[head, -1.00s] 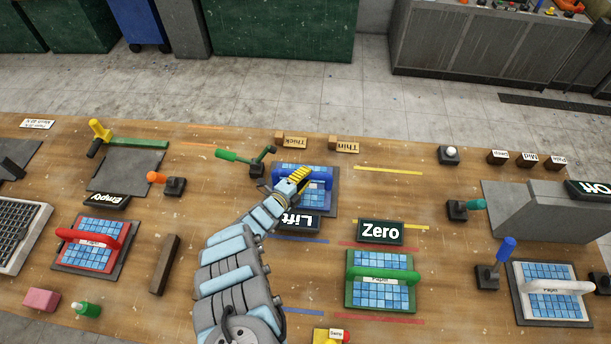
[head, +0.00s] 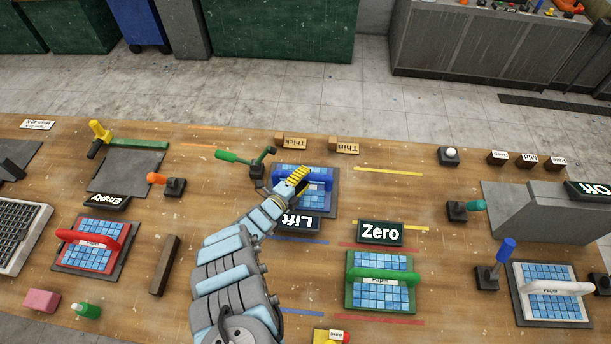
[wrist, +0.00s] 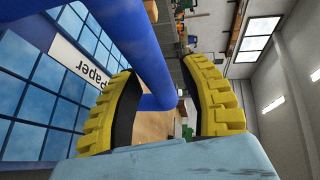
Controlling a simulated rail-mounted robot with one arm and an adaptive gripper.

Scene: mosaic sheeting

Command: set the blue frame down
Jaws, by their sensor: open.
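The blue frame (head: 325,177) with its thick blue handle sits at the grey pad (head: 329,212) behind the "Lift" sign (head: 296,222). It holds blue tiles and looks level. My gripper (head: 299,179) is at the handle, with its yellow fingers open. In the wrist view the handle (wrist: 145,50) passes between the two parted fingers (wrist: 160,98). A "Paper" label (wrist: 83,67) shows on the frame beside blue tiles. My fingers and wrist hide part of the frame.
A green lever (head: 232,156) stands close left of the frame. A red-handled frame (head: 91,246) is at left, a white-handled one (head: 552,289) at right.

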